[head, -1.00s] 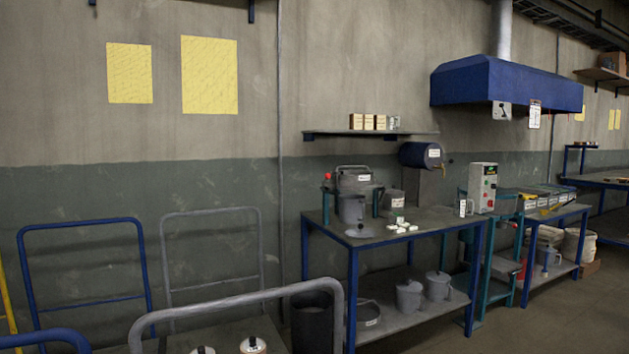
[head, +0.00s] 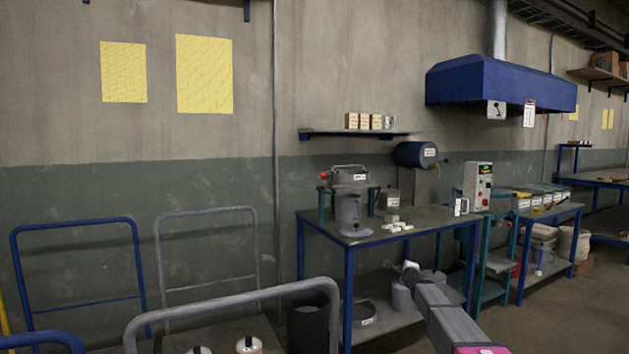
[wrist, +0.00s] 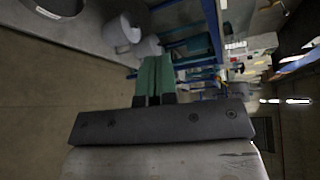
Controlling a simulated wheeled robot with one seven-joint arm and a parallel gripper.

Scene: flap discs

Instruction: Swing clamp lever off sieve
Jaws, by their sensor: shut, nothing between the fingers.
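The sieve (head: 348,180), a grey round vessel with a white label and a bail-like handle on top, sits in a teal stand on the blue-framed bench in the head view. A red knob (head: 323,174), which looks like the clamp lever's end, shows at its left side; the rest of the lever is too small to make out. A grey pot (head: 347,208) is below the sieve. My gripper (wrist: 154,60) has green fingers, shut and empty in the wrist view, away from the sieve. My arm reaches up from the lower right in the head view, in front of the bench.
A grey cart rail (head: 235,299) and a dark bin (head: 312,320) are at the front left. Open floor lies to the right.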

